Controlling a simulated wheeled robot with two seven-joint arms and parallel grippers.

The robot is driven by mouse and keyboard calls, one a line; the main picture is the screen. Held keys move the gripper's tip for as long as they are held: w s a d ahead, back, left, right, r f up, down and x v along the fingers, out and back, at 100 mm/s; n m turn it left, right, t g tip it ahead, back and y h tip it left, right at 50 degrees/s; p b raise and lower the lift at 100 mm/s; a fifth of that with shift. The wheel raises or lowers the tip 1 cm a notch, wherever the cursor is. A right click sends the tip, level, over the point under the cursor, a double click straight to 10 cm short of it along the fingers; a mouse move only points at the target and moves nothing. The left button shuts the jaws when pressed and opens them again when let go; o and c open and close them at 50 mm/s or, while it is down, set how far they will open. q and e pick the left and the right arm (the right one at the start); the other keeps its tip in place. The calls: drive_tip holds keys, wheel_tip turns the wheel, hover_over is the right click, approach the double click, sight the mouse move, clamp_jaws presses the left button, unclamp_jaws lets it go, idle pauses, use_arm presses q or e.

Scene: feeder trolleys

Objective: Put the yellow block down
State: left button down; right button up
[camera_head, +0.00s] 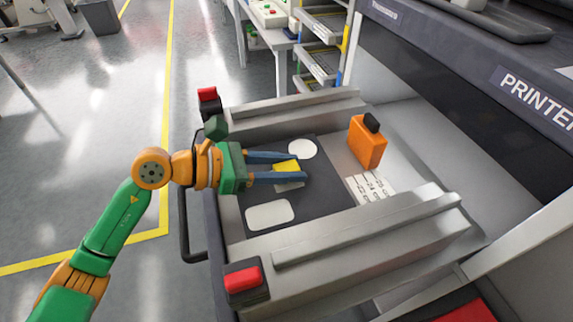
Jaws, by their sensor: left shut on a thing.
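The yellow block (288,166) is between the fingers of my left gripper (291,168), above the dark mat (315,190) of the feeder trolley. My left gripper is shut on the block, and its blue fingers hide the block's sides. A pale patch (288,186) on the mat shows just below the block, partly hidden by a finger. I cannot tell whether the block touches the mat. My right gripper is out of view.
White patches lie on the mat, one round (302,149) and one rounded rectangle (270,214). An orange bottle with a black cap (367,145) stands right of the mat. Metal rails (350,240) run along the trolley's sides. The printer (500,90) stands at the right.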

use_arm(q)
drive_tip(key=shift+f, duration=0.15)
drive_tip(key=c, duration=0.5)
unclamp_jaws()
drive_tip(key=shift+a+r, duration=0.15)
drive_tip(key=shift+r, duration=0.15)
drive_tip(key=b+v, duration=0.2)
drive_tip(key=v, duration=0.9)
drive_tip(key=shift+a+r, duration=0.15)
drive_tip(key=shift+a, duration=0.15)
drive_tip(key=shift+s, duration=0.15)
